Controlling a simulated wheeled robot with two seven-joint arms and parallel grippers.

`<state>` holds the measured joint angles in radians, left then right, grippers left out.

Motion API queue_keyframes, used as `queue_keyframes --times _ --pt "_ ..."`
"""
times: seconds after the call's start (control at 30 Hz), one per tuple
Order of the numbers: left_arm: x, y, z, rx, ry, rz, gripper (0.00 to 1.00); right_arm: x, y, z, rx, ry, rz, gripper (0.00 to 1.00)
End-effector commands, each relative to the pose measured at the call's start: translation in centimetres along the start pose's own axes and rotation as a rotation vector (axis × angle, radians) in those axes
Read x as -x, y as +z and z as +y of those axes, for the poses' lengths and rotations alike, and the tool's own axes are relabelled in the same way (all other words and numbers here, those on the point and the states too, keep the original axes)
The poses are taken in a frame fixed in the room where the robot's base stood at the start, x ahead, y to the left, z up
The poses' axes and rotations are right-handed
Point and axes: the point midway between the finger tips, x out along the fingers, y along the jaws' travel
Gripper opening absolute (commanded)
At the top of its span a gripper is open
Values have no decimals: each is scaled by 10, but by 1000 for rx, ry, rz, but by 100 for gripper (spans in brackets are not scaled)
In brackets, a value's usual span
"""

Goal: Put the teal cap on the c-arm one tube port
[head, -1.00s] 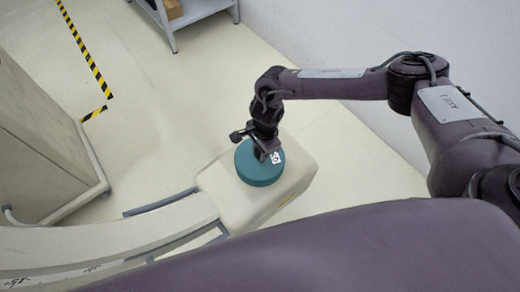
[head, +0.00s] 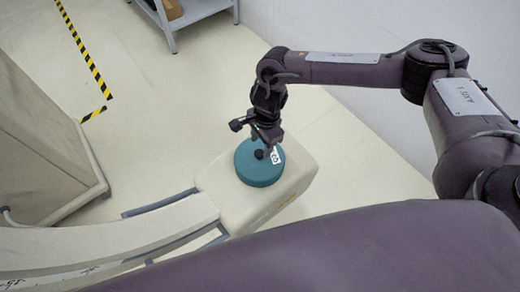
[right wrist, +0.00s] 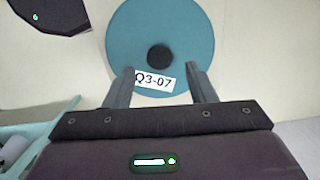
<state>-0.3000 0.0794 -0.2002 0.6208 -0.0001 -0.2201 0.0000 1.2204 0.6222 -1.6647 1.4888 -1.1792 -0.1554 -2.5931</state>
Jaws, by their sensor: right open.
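The teal cap (head: 259,172) is a round disc with a dark knob and a white label. It sits on top of the cream box-shaped end of the c-arm (head: 290,190), and the port under it is hidden. In the right wrist view the teal cap (right wrist: 185,38) shows its label "Q3-07" and its dark knob (right wrist: 160,57). My right gripper (head: 262,142) is above the cap. In the right wrist view its two fingers (right wrist: 164,78) are spread apart, with the knob beyond their tips and nothing between them. My left gripper is not in view.
The cream curved arm of the c-arm (head: 110,245) runs off to the lower left. A tall beige cabinet (head: 40,140) stands at the left. A grey shelf (head: 190,12) is at the top. Yellow-black tape (head: 88,58) marks the otherwise open floor, and a pale wall is at the right.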

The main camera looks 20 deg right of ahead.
Motion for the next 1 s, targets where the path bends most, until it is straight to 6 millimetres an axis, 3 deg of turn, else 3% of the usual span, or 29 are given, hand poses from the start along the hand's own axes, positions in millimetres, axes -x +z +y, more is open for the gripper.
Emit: queue_keyframes --times 0.2,0.4,1.0 --pt "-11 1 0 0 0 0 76 45 0 -1 1 -3 0 51" --pt "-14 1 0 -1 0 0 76 69 0 0 0 0 0 51" --pt "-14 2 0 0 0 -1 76 74 0 0 0 1 0 51"
